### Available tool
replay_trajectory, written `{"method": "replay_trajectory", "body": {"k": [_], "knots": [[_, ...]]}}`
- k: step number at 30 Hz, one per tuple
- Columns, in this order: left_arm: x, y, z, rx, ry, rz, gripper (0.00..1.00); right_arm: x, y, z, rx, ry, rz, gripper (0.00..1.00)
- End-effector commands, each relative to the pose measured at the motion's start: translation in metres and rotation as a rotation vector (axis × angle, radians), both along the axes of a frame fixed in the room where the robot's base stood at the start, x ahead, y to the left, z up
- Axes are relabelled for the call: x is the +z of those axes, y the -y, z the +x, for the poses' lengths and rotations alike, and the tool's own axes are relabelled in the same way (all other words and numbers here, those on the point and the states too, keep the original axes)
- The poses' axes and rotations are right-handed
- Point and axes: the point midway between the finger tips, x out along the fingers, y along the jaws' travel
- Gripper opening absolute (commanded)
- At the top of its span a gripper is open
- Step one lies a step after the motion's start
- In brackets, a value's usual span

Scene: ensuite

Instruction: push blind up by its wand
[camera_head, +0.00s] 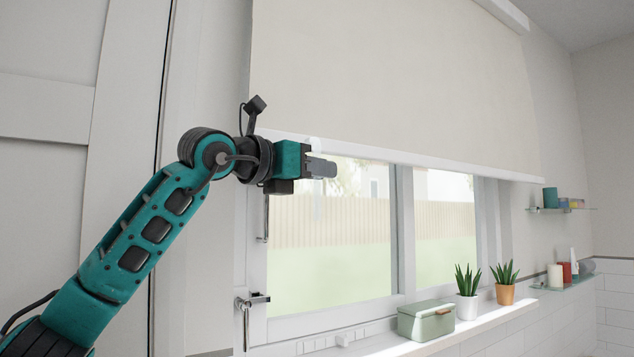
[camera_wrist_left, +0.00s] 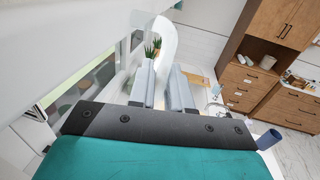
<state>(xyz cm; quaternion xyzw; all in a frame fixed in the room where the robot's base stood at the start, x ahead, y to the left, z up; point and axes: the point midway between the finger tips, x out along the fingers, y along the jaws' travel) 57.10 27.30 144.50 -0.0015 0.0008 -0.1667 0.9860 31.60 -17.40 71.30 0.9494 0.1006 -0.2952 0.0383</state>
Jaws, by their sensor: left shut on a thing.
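The cream roller blind (camera_head: 390,75) covers the upper part of the window, and its white bottom bar (camera_head: 430,161) crosses above the panes. A pale wand (camera_head: 317,205) hangs at the left part of the bar, partly hidden by my gripper and faint against the glass. My left gripper (camera_head: 322,168) is just below the bar, shut on the wand. In the left wrist view, the white curved wand (camera_wrist_left: 167,40) rises beyond the two grey fingers (camera_wrist_left: 164,88). My right gripper is not in view.
A green box (camera_head: 426,321), a plant in a white pot (camera_head: 467,306) and one in an orange pot (camera_head: 505,294) stand on the sill. Glass shelves (camera_head: 562,210) hold small items at right. In the left wrist view, a wooden cabinet (camera_wrist_left: 262,60) stands at right.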

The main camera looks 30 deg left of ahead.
Motion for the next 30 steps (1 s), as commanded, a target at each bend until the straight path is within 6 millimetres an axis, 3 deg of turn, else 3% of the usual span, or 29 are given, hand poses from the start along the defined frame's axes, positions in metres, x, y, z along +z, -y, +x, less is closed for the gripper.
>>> {"method": "replay_trajectory", "body": {"k": [1, 6, 12, 21, 30], "knots": [[0.031, 0.000, 0.000, -0.001, 0.003, -0.001, 0.00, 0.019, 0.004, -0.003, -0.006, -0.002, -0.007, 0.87], [0.082, 0.000, -0.001, -0.001, 0.005, -0.002, 0.00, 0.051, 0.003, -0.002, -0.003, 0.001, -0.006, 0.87], [0.132, 0.001, -0.001, -0.002, 0.005, -0.003, 0.00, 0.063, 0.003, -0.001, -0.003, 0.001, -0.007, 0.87], [0.186, 0.000, -0.002, -0.001, 0.006, -0.002, 0.00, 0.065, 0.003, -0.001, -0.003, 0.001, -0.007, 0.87], [0.222, 0.001, -0.001, -0.001, 0.005, -0.002, 0.00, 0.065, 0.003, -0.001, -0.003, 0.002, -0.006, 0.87]]}}
